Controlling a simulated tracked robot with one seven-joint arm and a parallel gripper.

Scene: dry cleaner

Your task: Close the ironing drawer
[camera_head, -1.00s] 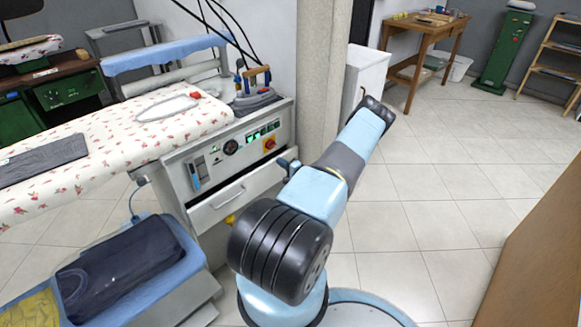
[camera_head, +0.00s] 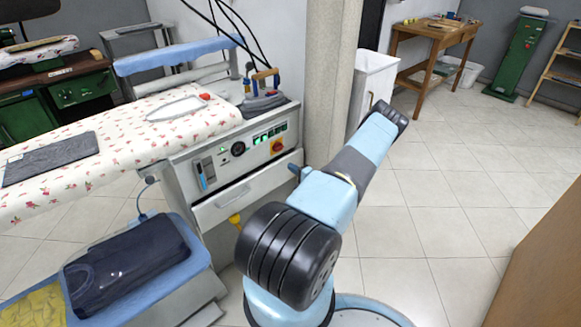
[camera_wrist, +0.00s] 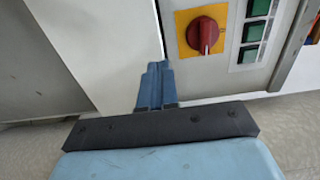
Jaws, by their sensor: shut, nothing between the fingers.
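The ironing drawer (camera_head: 258,187) is the pale front with a recessed handle, low on the ironing station's cabinet under the control panel. It appears to jut out slightly from the panel above it. My gripper is only partly visible in the head view, its blue tip (camera_head: 294,170) by the drawer's right end, behind my arm. In the wrist view my gripper (camera_wrist: 155,72) has its fingers together, empty, at the border between a pale grey surface, likely the drawer (camera_wrist: 105,40), and the control panel. I cannot tell whether the fingertips touch the drawer.
A red knob on a yellow plate (camera_wrist: 201,32) and green buttons (camera_wrist: 255,30) are close to my fingers. A padded blue shelf with folded dark cloth (camera_head: 125,262) stands below left. A pillar (camera_head: 332,80) rises behind the station. The tiled floor (camera_head: 430,210) at right is clear.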

